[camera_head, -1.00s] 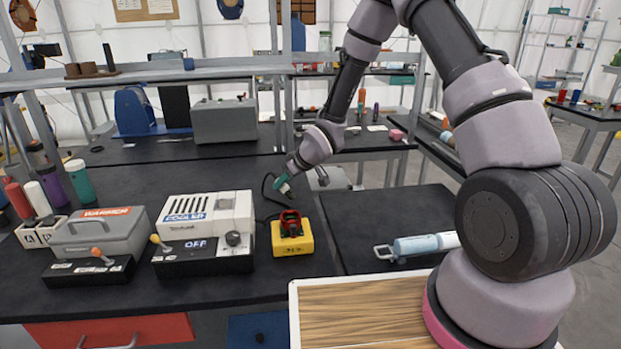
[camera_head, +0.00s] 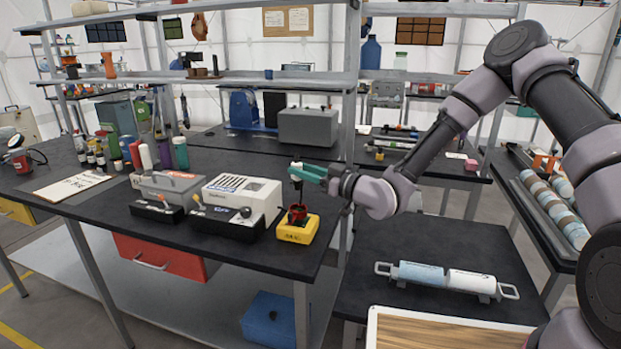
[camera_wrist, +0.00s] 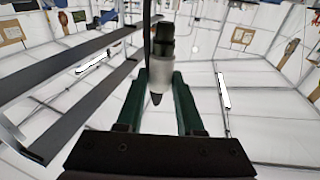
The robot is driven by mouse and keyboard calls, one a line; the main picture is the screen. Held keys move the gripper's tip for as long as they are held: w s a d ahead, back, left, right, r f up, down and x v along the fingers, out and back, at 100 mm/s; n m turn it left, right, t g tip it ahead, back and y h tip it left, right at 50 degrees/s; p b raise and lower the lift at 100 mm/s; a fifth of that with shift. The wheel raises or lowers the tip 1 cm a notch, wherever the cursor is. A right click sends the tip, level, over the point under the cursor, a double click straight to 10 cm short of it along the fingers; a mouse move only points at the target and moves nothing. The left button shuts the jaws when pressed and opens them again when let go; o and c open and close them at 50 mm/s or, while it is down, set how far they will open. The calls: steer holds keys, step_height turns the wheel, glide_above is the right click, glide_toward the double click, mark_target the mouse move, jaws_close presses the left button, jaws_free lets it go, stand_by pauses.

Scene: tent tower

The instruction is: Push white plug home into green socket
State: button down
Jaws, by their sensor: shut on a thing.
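My gripper (camera_head: 304,171) has green fingers and is shut on the white plug (camera_head: 296,164), level above the bench in the head view. In the wrist view the plug (camera_wrist: 166,78) sits between the two fingers, with a pale body, a dark tapered end and a black part at its other end. In the head view a thin dark part hangs below the fingertips. Beneath stands a yellow box (camera_head: 291,235) with a red ring-like fitting (camera_head: 297,213) on top; the plug appears above it and apart from it. I cannot make out a green socket in either view.
A white cooler unit (camera_head: 240,198) and a grey warmer box (camera_head: 167,189) stand left of the yellow box. A shelf post (camera_head: 350,130) rises behind the gripper. A blue-and-white cylinder with handles (camera_head: 445,278) lies on the right-hand bench.

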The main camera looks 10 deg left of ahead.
steer(key=shift+s+d, duration=0.1)
stand_by(0.3)
steer(key=shift+f, duration=2.85)
steer(key=shift+f, duration=1.35)
steer(key=shift+c, duration=2.4)
jaws_free()
steer(key=v, duration=1)
steer(key=shift+s+d+f, duration=0.1)
steer(key=shift+s+d, duration=0.05)
steer(key=shift+d, duration=0.15)
